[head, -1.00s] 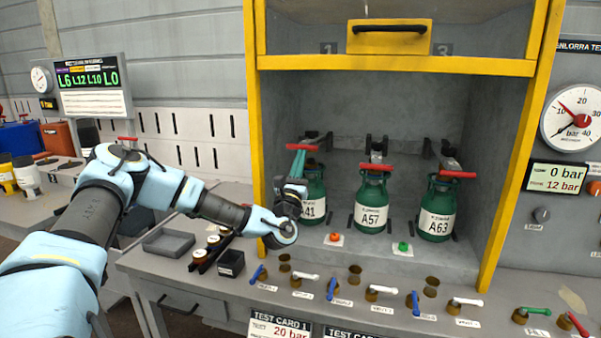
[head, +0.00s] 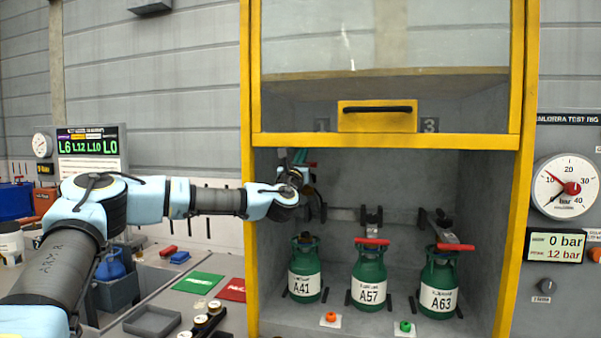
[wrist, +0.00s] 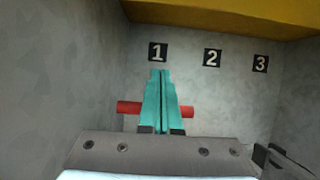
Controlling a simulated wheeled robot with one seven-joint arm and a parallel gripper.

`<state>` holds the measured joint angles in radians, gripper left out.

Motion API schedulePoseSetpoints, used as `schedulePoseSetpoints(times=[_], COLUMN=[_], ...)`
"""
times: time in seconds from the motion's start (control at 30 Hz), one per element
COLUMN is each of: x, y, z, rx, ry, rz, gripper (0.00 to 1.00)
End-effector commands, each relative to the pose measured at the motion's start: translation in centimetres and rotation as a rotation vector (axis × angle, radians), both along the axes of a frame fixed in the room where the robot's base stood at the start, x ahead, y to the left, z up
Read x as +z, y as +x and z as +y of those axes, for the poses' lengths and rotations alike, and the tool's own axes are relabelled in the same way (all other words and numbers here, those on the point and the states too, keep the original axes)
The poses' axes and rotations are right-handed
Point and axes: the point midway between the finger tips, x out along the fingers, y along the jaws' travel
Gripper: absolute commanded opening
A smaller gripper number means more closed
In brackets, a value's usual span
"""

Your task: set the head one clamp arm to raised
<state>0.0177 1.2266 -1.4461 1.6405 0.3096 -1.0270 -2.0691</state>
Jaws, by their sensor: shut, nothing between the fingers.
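My gripper (head: 300,158) is inside the test bay at the upper left, above cylinder A41 (head: 305,284). In the wrist view its teal fingers (wrist: 161,75) are together and empty. The red handle bar (wrist: 129,107) of the head one clamp arm shows on both sides of the fingers, its middle hidden by them. I cannot tell whether they touch. The head one clamp arm stands up off A41, mostly hidden by my gripper in the head view. The clamp arms over A57 (head: 369,286) and A63 (head: 438,289) are down, with red bars (head: 372,242) at the cylinder tops.
The yellow-framed guard (head: 390,141) is up above the bay opening, close over my gripper. The bay's left wall (wrist: 60,80) is near. Number plates 1 (wrist: 158,52), 2 (wrist: 212,57) and 3 (wrist: 260,63) are on the back wall. An orange knob (head: 331,317) and green knob (head: 405,326) sit in front.

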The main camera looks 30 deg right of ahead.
Motion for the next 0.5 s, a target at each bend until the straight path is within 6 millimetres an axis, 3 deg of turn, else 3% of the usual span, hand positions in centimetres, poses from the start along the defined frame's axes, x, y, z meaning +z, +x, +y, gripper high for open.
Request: schedulePoseSetpoints(times=[0.5], x=[0.98], y=[0.47], z=[-0.51], rx=[-0.001], ry=[0.0], rz=[-0.001], gripper=[0.0])
